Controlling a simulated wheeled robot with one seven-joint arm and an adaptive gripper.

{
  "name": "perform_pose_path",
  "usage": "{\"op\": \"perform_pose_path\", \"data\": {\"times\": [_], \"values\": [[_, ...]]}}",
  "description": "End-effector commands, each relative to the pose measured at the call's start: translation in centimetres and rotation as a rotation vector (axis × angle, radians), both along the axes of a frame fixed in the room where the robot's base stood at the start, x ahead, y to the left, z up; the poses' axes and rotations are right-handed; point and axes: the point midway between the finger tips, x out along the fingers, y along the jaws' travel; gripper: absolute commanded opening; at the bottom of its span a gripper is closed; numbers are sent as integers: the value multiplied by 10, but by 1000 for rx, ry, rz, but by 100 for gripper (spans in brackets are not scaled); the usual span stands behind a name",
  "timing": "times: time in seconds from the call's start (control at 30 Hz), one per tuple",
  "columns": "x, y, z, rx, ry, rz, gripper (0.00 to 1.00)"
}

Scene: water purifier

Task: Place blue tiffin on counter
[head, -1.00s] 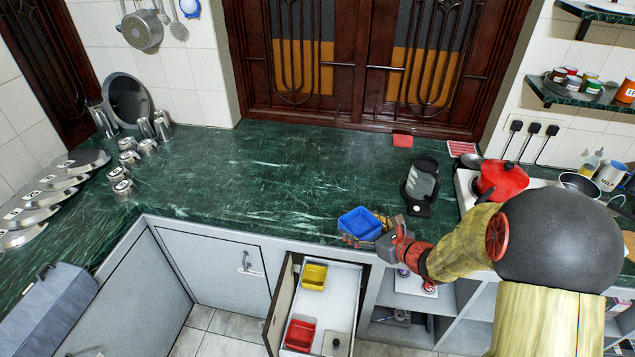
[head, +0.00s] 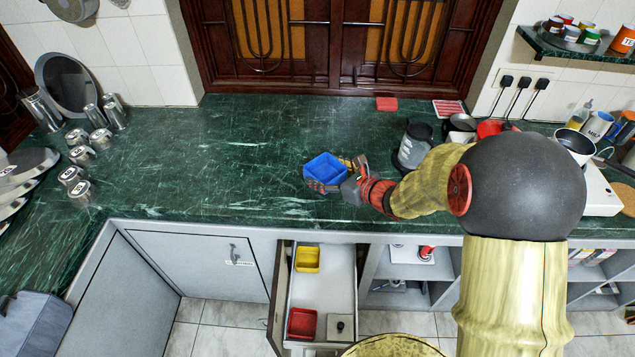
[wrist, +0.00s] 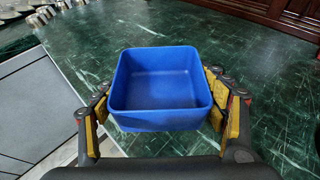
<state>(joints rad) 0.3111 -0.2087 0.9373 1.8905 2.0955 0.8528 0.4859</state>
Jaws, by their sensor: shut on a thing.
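The blue tiffin (head: 325,169) is an open, square, empty box. My gripper (head: 337,182) is shut on it, and the tiffin is upright over the green marble counter (head: 230,165), inside its front edge. In the wrist view the blue tiffin (wrist: 160,85) sits between the two yellow-padded fingers of my gripper (wrist: 160,103), one on each side. I cannot tell whether its base touches the counter.
An open drawer (head: 322,280) below holds a yellow box (head: 307,259), a red box (head: 301,323) and a grey lidded container (head: 340,327). A kettle (head: 414,145) stands to the right. Steel cups (head: 88,150) stand at the left. The counter's middle is clear.

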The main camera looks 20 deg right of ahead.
Motion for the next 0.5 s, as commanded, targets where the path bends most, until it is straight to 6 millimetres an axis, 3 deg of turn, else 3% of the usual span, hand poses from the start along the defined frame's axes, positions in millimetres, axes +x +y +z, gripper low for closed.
{"op": "perform_pose_path", "data": {"times": [0.2, 0.5], "values": [[35, 3, -39, 0, 1, 2, 45], [53, 4, -56, -1, 0, 0, 45]]}}
